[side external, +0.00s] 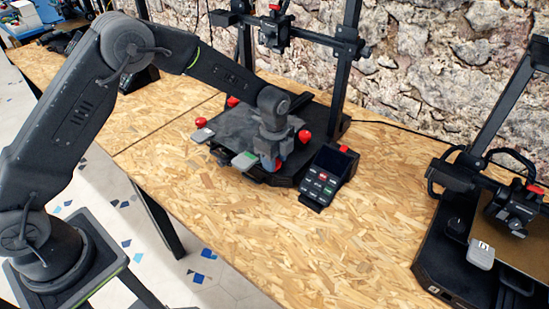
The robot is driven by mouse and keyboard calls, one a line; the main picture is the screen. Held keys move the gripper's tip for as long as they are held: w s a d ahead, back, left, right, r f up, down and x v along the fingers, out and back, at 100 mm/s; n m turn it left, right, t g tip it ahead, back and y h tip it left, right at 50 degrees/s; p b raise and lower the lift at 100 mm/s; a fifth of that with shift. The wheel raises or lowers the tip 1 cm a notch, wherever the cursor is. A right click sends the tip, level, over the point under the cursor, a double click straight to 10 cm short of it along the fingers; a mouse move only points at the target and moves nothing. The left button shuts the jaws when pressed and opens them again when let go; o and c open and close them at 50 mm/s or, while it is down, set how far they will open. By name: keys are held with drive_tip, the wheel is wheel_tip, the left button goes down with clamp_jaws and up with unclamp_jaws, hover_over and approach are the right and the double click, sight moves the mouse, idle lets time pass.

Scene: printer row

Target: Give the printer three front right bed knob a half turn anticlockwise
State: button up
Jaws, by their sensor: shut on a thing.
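The printer in the middle of the bench has a dark bed (235,125) with red knobs at its corners. Its back left knob (233,101), front left knob (200,122) and back right knob (305,136) are in plain view. My gripper (271,160) points down at the bed's front right corner and is shut on the front right knob there. I cannot tell the knob's turn angle. No readable number shows on this printer.
A control box with a screen (330,170) stands close right of the gripper. The printer's upright (345,70) rises behind. Another printer (481,254) stands at right. The bench front (260,225) is clear.

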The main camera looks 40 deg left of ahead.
drive_tip(key=shift+c, duration=0.9)
drive_tip(key=n, duration=0.4)
drive_tip(key=shift+n, duration=0.4)
drive_tip(key=o, duration=0.9)
